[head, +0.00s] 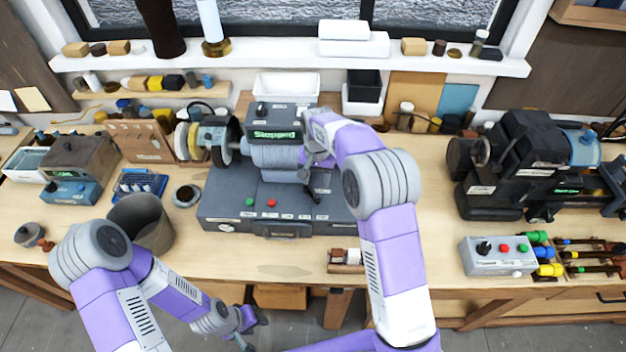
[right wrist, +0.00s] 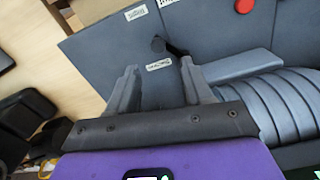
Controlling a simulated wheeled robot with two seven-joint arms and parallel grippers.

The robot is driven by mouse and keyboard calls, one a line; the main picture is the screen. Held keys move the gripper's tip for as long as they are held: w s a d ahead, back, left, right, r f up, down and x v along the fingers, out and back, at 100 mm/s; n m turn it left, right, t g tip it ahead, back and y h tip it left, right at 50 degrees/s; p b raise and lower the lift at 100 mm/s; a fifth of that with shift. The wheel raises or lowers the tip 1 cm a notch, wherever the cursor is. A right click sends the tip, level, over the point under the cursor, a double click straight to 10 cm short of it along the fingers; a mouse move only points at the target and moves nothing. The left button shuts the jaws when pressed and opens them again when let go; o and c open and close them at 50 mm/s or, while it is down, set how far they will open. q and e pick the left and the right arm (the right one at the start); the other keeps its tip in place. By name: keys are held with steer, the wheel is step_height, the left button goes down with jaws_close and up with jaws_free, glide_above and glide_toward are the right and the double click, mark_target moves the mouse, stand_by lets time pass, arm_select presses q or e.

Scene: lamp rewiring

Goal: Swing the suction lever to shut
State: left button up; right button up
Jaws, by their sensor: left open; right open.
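The grey dust machine (head: 260,205) stands mid-bench, its display reading "Stopped". The suction lever (right wrist: 176,48) is a short black lever with a round knob, beside a small white label plate whose text is too small to read. The lever also shows in the head view (head: 312,193), below my right gripper (head: 310,170). In the right wrist view my right gripper (right wrist: 160,82) is open, with the lever just beyond its fingertips and nearer the right finger. Contact cannot be told. My left gripper (head: 246,328) is open and empty, low in front of the bench edge.
A ribbed grey hose or drum (right wrist: 275,105) lies close to the right finger. Red and green buttons (head: 271,202) are on the machine's front. A brown cup (head: 145,222) stands left of it. A black lathe-like machine (head: 520,165) is at right. The bench between is mostly clear.

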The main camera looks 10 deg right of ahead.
mark_target(317, 196)
steer(key=f, duration=0.6)
steer(key=shift+s+f, duration=0.35)
steer(key=shift+w, duration=0.1)
jaws_close()
